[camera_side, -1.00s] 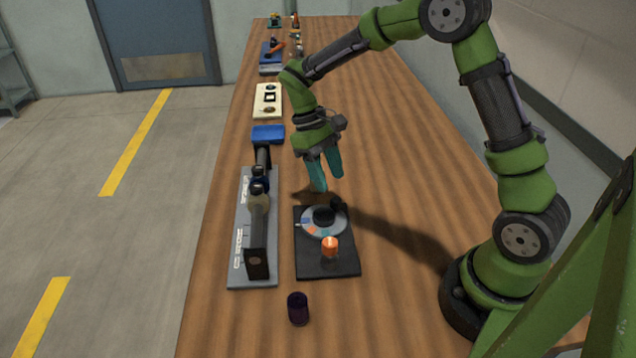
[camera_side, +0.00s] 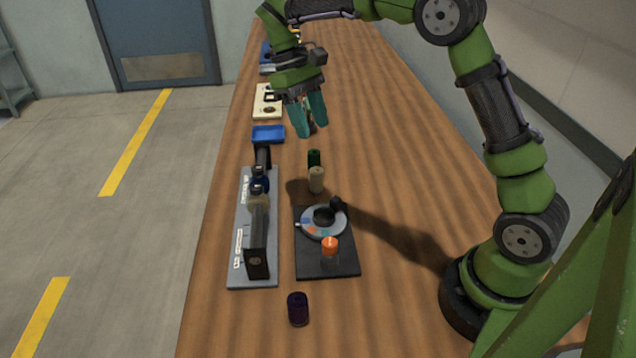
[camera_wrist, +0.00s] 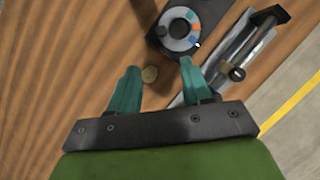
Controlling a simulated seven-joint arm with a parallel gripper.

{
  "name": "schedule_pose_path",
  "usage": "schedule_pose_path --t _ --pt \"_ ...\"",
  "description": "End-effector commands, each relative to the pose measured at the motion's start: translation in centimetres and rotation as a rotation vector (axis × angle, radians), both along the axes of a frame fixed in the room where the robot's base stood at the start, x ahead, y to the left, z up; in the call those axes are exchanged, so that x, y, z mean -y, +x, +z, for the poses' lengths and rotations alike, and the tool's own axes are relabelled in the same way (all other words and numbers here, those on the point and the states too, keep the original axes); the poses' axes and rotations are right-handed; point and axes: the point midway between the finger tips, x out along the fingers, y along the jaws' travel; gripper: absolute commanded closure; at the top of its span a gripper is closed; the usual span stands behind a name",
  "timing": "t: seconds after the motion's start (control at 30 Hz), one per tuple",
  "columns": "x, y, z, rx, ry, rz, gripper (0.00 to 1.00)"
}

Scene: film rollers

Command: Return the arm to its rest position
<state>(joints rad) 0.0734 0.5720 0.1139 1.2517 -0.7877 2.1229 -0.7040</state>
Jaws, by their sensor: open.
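My gripper (camera_side: 308,118) is green with two teal fingers and hangs above the table, beyond the black plate with the dial. The fingers are apart with nothing between them. My gripper is apart from both and higher up.
A black plate (camera_side: 310,268) carries a grey dial (camera_side: 310,232) and an orange-topped piece (camera_side: 330,245). A grey rack (camera_side: 239,270) stands to its left, a blue tray (camera_side: 268,134) behind. A dark purple roller (camera_side: 298,309) stands in front. The table's right side (camera_side: 390,150) is clear.

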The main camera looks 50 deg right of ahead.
Motion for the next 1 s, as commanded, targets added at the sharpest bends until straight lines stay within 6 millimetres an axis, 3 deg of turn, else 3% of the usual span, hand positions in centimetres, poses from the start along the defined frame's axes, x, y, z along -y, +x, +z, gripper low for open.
schedule_pose_path --t 0.17,0.23,0.37,0.7,1.0 --pt "0.3 0.5 -1.2 0.034 -0.024 -0.018 0.51" --pt "0.3 0.0 -2.0 0.057 -0.030 -0.028 0.51" --pt "-0.1 -1.7 -1.5 0.165 -0.028 -0.062 0.51" --pt "-2.0 -9.0 1.8 0.540 0.050 -0.239 0.51" --pt "-3.2 -16.0 3.2 0.853 0.176 -0.405 0.51"
